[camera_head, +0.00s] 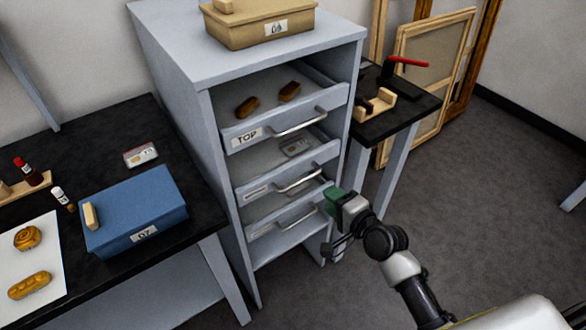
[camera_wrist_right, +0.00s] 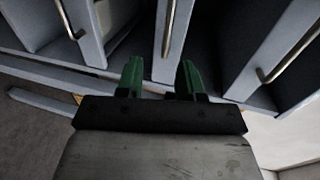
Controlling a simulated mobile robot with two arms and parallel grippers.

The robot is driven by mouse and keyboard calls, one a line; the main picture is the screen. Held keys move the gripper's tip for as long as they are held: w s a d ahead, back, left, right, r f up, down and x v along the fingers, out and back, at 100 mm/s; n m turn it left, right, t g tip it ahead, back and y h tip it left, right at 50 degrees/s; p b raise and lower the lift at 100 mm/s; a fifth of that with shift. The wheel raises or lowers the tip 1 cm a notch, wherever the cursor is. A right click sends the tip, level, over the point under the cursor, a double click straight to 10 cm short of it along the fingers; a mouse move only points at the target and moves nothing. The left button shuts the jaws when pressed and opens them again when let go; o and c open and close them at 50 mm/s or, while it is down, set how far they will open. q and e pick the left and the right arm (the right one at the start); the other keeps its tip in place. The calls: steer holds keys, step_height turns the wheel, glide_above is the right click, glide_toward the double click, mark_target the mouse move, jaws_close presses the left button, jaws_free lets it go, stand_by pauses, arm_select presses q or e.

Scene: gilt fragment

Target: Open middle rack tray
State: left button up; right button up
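The grey rack (camera_head: 180,65) holds three trays, one above another, each with a metal bar handle. The middle tray (camera_head: 286,178) has a small label and a handle (camera_head: 298,182); a pale card lies inside it. The top tray (camera_head: 285,126) is marked TOP and holds two brown pieces. The bottom tray (camera_head: 284,222) is below. My right gripper (camera_head: 337,197) is just right of the middle and lower handles. In the right wrist view its green fingers (camera_wrist_right: 159,72) are apart and empty, with a tray handle (camera_wrist_right: 168,40) ahead between them. My left gripper is out of view.
A tan box (camera_head: 258,28) sits on the rack. The black table (camera_head: 105,125) at left carries a blue box (camera_head: 135,210). A small black table (camera_head: 405,108) stands behind right, near wooden frames (camera_head: 432,60).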

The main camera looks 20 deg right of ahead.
mark_target(305, 179)
steer(key=w+a, duration=0.2)
steer(key=w, duration=0.1)
steer(key=shift+w+r, duration=0.2)
steer(key=shift+w, duration=0.05)
steer(key=x, duration=0.6)
steer(key=shift+w+f, duration=0.1)
steer(key=shift+w, duration=0.15)
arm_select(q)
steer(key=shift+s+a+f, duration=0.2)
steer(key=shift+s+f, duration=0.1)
arm_select(e)
jaws_close()
